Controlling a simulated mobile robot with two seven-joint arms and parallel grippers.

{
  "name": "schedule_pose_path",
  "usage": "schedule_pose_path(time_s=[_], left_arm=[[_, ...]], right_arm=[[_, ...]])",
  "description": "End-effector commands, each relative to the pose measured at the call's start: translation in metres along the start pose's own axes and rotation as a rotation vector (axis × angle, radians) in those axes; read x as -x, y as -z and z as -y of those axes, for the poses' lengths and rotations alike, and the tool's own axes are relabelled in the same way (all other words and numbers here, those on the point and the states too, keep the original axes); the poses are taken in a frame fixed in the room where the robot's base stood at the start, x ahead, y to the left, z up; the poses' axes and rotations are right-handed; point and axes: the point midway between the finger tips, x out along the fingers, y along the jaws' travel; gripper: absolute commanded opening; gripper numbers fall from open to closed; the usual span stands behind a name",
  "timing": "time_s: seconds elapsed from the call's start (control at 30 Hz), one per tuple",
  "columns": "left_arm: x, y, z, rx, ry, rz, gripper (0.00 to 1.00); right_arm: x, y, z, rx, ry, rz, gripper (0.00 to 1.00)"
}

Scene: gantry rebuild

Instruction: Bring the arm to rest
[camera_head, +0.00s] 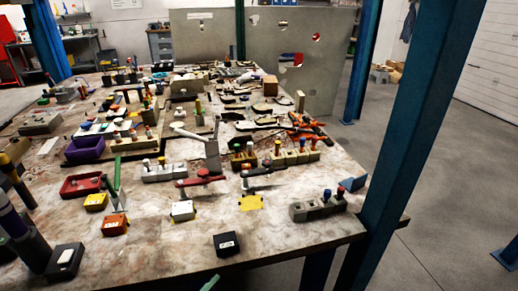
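Neither of my grippers shows clearly in the head view, and I see no arm reaching over the table. The long workbench (150,262) fills the left and middle of the view, crowded with tools and small parts. A small green tip (210,283) pokes in at the bottom edge; I cannot tell what it belongs to. Tall dark cylinders (14,222) with purple and yellow bands stand at the left edge, cut off by the frame.
A blue post (415,120) rises at the bench's right corner. Near the front edge are a black box (227,244), an orange box (115,225), a white box (182,211) and a grey block (312,210) with knobs. Open floor (450,190) lies to the right.

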Motion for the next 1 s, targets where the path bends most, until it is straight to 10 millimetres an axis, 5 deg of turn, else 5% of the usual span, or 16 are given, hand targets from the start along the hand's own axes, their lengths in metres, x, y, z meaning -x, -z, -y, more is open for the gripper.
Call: schedule_pose_path(time_s=[0.3,0.53,0.7,1.0], left_arm=[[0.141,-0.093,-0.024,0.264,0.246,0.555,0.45],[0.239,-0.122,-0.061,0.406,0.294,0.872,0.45],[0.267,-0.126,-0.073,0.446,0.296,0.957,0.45],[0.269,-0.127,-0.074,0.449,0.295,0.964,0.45]], right_arm=[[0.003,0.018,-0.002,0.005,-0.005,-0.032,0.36],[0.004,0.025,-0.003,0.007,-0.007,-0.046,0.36],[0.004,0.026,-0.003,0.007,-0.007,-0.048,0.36],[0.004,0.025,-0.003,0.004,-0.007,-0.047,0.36]])
